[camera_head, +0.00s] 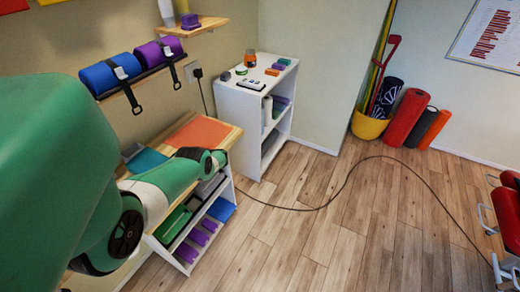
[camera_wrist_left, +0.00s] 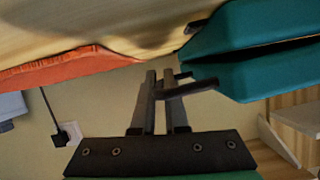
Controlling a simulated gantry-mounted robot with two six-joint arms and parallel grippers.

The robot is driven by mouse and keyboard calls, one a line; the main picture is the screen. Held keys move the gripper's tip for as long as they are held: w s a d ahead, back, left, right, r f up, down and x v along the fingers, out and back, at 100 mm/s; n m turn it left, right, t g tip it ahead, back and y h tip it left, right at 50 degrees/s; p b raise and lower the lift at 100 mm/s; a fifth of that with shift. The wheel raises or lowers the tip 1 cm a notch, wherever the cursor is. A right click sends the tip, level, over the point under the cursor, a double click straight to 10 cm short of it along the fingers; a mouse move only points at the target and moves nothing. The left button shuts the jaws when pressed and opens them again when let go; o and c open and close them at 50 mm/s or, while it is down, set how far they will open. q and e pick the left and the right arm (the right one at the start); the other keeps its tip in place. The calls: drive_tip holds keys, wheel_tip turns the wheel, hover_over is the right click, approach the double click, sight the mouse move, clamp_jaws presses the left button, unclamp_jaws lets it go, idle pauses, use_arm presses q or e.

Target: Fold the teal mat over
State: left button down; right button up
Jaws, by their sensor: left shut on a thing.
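The teal mat (camera_head: 147,160) lies on the wooden top of the low shelf unit at the left in the head view, partly hidden behind my left arm. In the left wrist view the teal mat (camera_wrist_left: 250,60) shows at the upper right as two teal layers with a narrow dark gap between them. My right gripper is in neither view.
An orange mat (camera_head: 203,133) lies on the same wooden top (camera_head: 178,123), beyond the teal one. Trays with purple and blue items fill the shelves below. A white cabinet (camera_head: 240,112) stands behind. A cable (camera_head: 330,198) crosses the open floor.

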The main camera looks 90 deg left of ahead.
use_arm(q)
drive_tip(key=shift+f+b, duration=0.45)
drive_tip(key=shift+b, duration=0.05)
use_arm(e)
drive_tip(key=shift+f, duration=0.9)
use_arm(q)
drive_tip(key=c, duration=1.4)
unclamp_jaws()
drive_tip(key=shift+f, duration=0.1)
drive_tip(key=shift+o, duration=0.9)
drive_tip(key=shift+s+a, duration=0.15)
drive_tip(key=shift+a, duration=0.05)
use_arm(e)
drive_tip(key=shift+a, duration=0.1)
